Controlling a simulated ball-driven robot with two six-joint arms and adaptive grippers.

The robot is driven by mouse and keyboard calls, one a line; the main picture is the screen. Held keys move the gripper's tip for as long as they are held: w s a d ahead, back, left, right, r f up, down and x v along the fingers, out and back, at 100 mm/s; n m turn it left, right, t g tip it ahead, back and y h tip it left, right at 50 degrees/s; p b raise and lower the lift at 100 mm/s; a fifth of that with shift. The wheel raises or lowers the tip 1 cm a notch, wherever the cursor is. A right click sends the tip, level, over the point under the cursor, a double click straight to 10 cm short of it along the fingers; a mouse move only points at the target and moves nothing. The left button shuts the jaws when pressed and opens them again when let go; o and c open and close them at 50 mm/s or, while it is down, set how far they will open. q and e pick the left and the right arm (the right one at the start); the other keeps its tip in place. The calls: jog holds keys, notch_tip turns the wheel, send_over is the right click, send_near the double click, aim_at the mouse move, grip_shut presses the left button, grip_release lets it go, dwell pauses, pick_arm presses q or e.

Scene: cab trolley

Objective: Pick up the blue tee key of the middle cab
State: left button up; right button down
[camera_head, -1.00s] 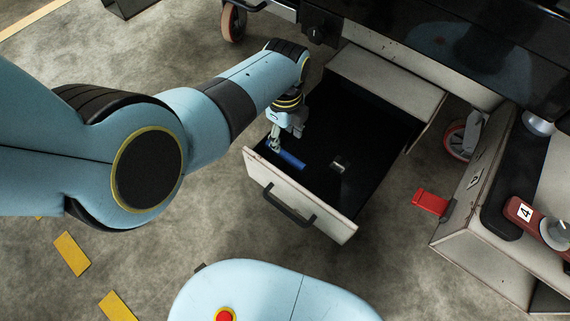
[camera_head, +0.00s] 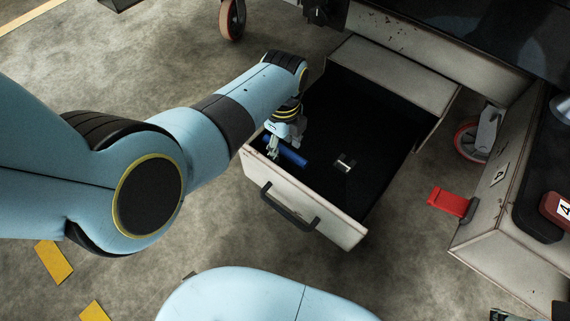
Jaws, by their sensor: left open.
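The blue tee key (camera_head: 291,157) lies on the dark floor of the open drawer (camera_head: 292,193), near its front left corner. My left gripper (camera_head: 273,151) points down into the drawer at the key's left end. Its jaws are open, with the fingertips close beside the key. I cannot tell whether they touch it. The gripper hides the key's left end. My right gripper is not in view.
A small metal piece (camera_head: 345,163) lies in the drawer, right of the key. The drawer's front wall has a dark handle (camera_head: 289,207). A red pedal-like part (camera_head: 449,202) and a caster wheel (camera_head: 472,140) stand to the right. Bare floor lies in front.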

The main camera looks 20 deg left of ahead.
aim_at(285, 162)
pick_arm(q)
notch_tip(285, 162, down, 3)
jog(key=shift+s+r+b, duration=0.1)
jog(key=shift+r+b, duration=0.1)
jog(key=shift+b, duration=0.65)
jog(key=shift+f, duration=0.15)
grip_shut()
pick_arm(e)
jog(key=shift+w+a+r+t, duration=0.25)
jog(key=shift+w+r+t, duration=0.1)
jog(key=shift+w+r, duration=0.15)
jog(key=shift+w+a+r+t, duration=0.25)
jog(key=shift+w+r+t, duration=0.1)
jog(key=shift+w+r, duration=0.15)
